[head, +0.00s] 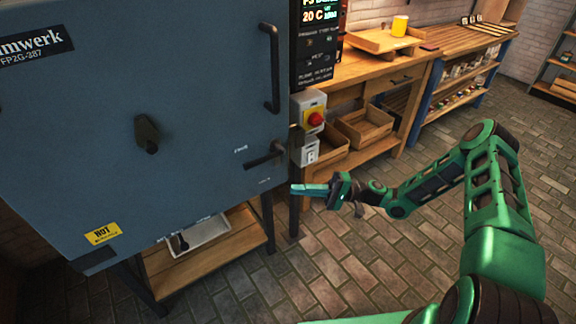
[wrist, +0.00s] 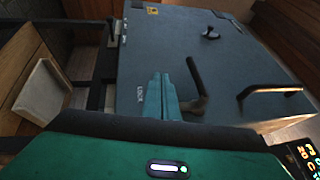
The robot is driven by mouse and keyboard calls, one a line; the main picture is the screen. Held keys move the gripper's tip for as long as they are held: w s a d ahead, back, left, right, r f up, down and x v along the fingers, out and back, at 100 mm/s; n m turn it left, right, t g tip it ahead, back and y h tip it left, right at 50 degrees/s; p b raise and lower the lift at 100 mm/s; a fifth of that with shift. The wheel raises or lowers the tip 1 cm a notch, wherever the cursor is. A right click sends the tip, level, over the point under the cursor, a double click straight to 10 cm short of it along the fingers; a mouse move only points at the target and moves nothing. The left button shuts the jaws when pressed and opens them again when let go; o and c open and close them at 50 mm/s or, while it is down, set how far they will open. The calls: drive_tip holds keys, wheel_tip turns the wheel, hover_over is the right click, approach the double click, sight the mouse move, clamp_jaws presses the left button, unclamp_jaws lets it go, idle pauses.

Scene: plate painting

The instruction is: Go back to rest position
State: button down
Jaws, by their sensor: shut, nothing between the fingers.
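My green gripper (head: 310,190) is shut and empty, held in front of the lower right corner of a blue-grey kiln door. In the head view its fingertips point left, just below the door's lever handle (head: 265,155). In the wrist view the closed fingers (wrist: 161,92) appear against the kiln door (wrist: 225,50), with the lever (wrist: 195,95) just to their right. I cannot tell whether the fingers touch the door. My arm reaches in from the right side of the head view.
A long grab handle (head: 272,70) sticks out from the door (head: 80,110). A switch box with a red button (head: 314,118) stands beside it. A wooden bench (head: 375,70) carries a yellow cup (head: 400,26). A tray (head: 198,240) sits under the kiln. Brick floor is open at lower middle.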

drive_tip(key=s+d+r+g+h, duration=0.1)
drive_tip(key=s+d+r+h, duration=0.3)
drive_tip(key=d, duration=0.3)
drive_tip(key=s+d+r+h, duration=0.2)
drive_tip(key=s+d+h, duration=0.2)
drive_tip(key=d+h, duration=0.25)
drive_tip(key=s+d+r+g+h, duration=0.1)
drive_tip(key=s+d+r+h, duration=0.3)
drive_tip(key=d, duration=0.3)
drive_tip(key=s+d+r+m+t+h, duration=0.1)
drive_tip(key=s+d+r+m, duration=0.1)
drive_tip(key=s, duration=0.4)
drive_tip(key=s+d+r+m+t+h, duration=0.1)
drive_tip(key=s+d+r+m+h, duration=0.1)
drive_tip(key=s+d+r, duration=0.3)
drive_tip(key=s+d+r+m+h, duration=0.1)
drive_tip(key=s+d+r, duration=0.3)
drive_tip(key=s, duration=0.5)
drive_tip(key=shift+d+r+m+t+h, duration=0.2)
drive_tip(key=shift+r+m+t+h, duration=0.2)
drive_tip(key=shift+r+h, duration=0.4)
drive_tip(key=shift+w+f, duration=0.2)
drive_tip(key=shift+w, duration=0.35)
